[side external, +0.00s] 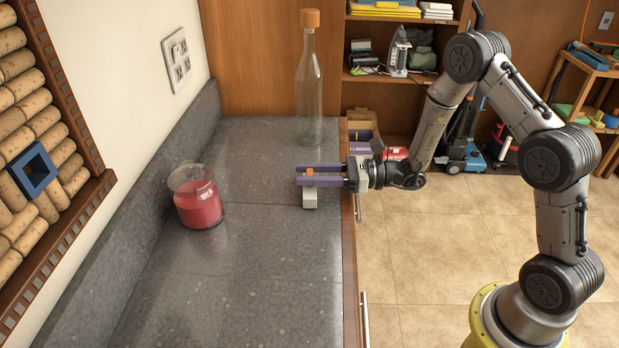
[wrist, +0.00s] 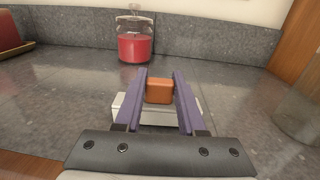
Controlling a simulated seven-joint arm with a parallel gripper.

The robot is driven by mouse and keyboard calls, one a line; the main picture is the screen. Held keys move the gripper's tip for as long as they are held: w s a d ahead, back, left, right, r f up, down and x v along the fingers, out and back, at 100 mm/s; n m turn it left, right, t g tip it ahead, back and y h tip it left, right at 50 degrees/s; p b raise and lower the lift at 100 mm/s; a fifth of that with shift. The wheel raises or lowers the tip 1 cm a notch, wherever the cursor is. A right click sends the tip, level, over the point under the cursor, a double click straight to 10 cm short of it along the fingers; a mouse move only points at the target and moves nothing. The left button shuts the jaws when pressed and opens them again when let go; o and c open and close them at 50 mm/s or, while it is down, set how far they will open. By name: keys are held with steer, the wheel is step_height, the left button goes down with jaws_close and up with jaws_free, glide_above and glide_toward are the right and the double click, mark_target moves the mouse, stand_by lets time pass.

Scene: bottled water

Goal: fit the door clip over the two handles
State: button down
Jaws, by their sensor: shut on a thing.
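What looks like the door clip is a pale grey bar (side external: 309,198) with an orange block on top. It is on or just above the countertop near the edge; I cannot tell whether it touches. My gripper (side external: 298,175) reaches in from the right, its purple fingers shut on the orange block. In the wrist view, the orange block (wrist: 159,91) sits between the fingers and the grey bar (wrist: 154,116) lies crosswise beneath them. Two metal handles show on the cabinet front below the counter edge: one handle (side external: 358,207) near my gripper, the other handle (side external: 365,318) closer to the camera.
A jar with red contents (side external: 199,203) stands left on the countertop (side external: 235,275). A tall clear bottle with an orange cap (side external: 310,18) stands at the back, beyond my gripper. A wall outlet and a framed cork panel are at left. The near countertop is clear.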

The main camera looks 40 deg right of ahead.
step_height(320, 180, up, 2)
steer(key=shift+r, duration=0.15)
steer(key=s+d+r, duration=0.3)
steer(key=s+r, duration=0.7)
steer(key=s, duration=0.3)
steer(key=w+d+f+t, duration=0.1)
steer(key=d+f, duration=0.2)
steer(key=f, duration=3.1)
steer(key=shift+w+d+f+m+h, duration=0.15)
steer(key=shift+f+m+h, duration=0.15)
steer(key=shift+m+h, duration=0.1)
steer(key=shift+f, duration=2.9)
steer(key=shift+f, duration=1.75)
